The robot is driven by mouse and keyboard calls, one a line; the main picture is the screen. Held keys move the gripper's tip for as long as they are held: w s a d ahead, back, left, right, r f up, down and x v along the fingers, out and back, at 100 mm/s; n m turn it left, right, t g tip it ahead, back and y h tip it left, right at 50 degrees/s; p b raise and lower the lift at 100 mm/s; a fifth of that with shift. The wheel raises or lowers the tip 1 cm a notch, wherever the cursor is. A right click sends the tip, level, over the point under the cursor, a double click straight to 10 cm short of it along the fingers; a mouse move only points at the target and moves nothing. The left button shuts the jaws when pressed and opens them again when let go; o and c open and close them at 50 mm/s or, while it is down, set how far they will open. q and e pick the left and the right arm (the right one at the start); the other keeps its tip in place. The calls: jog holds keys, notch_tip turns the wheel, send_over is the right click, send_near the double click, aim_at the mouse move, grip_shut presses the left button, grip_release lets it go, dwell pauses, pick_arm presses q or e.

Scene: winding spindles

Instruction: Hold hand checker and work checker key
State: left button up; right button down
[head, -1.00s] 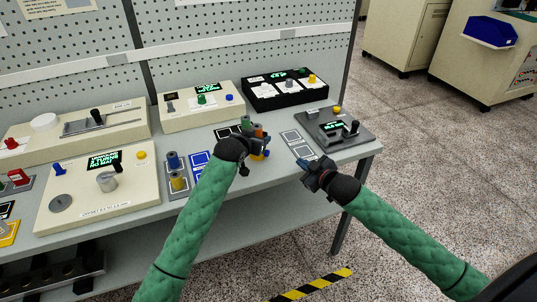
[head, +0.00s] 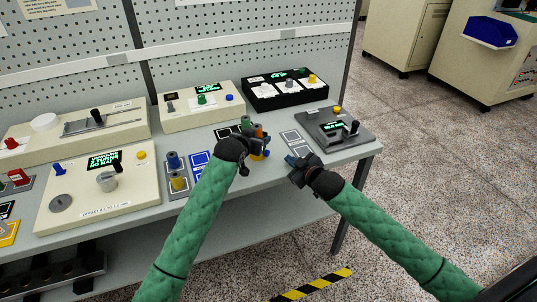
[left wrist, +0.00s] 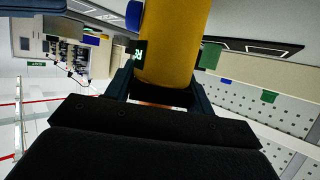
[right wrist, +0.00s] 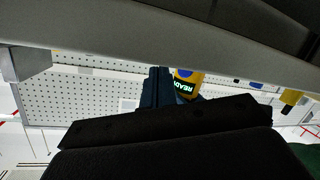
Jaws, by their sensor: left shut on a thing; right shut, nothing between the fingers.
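The yellow hand checker (left wrist: 172,40) stands between the fingers of my left gripper (head: 264,145), which is shut on it above the front part of the bench. In the head view the gripper hides most of it. The right wrist view shows a yellow body with a lit READY display (right wrist: 183,85) and a blue key (right wrist: 184,73). My right gripper (head: 292,162) is shut and empty, a little to the right of the left gripper. In the right wrist view its fingers (right wrist: 158,88) are just left of the display, apparently apart from the checker.
The bench holds a beige panel (head: 75,205), a beige box (head: 180,115), a black box (head: 262,98) and a dark grey device (head: 350,138). Blue and yellow spindles (head: 173,160) stand left of my left gripper.

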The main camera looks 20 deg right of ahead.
aim_at(281, 164)
jog(key=shift+w+a, duration=1.5)
jog(key=shift+a, duration=0.05)
jog(key=shift+w+a, duration=0.1)
dwell(1.0)
